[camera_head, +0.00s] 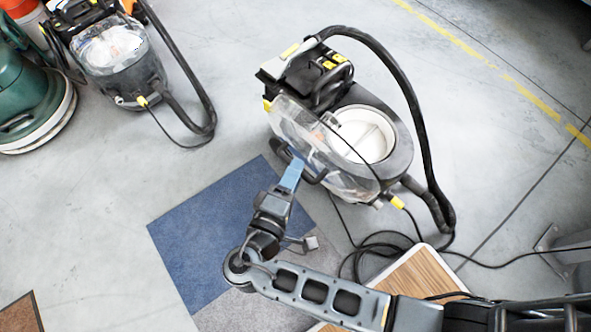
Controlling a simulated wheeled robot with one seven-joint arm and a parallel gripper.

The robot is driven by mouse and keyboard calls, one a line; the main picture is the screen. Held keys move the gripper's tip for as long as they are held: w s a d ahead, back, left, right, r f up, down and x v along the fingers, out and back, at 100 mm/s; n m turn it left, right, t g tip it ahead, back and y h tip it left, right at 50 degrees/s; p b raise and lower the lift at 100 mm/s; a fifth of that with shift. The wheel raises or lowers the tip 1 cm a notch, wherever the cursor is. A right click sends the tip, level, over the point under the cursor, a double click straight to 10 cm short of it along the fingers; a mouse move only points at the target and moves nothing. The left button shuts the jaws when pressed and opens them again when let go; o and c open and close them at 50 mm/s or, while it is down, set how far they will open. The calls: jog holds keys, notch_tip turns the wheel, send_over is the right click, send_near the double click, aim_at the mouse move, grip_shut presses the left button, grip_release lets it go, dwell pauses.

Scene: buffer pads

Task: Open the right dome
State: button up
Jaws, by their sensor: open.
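The right dome (293,125) is a clear cover on the grey and black cleaning machine (402,148) right of centre. It stands tilted up at the machine's front left side, off the round white tank opening (362,133), which shows uncovered. My gripper (296,164) has blue fingers and is at the lower left edge of the dome, beside a dark curved handle (314,176). The gripper is open. I cannot tell whether its fingers touch the dome or handle.
A second machine with a clear dome (112,46) and a green machine (30,95) stand at the left. A black hose (410,95) arches over the right machine. Cables lie on the floor below it. A wooden-topped surface (420,275) is under my arm. The floor at lower left is mostly clear.

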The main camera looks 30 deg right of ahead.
jog(key=v, duration=0.6)
jog(key=shift+s+a, duration=0.2)
jog(key=shift+a, duration=0.05)
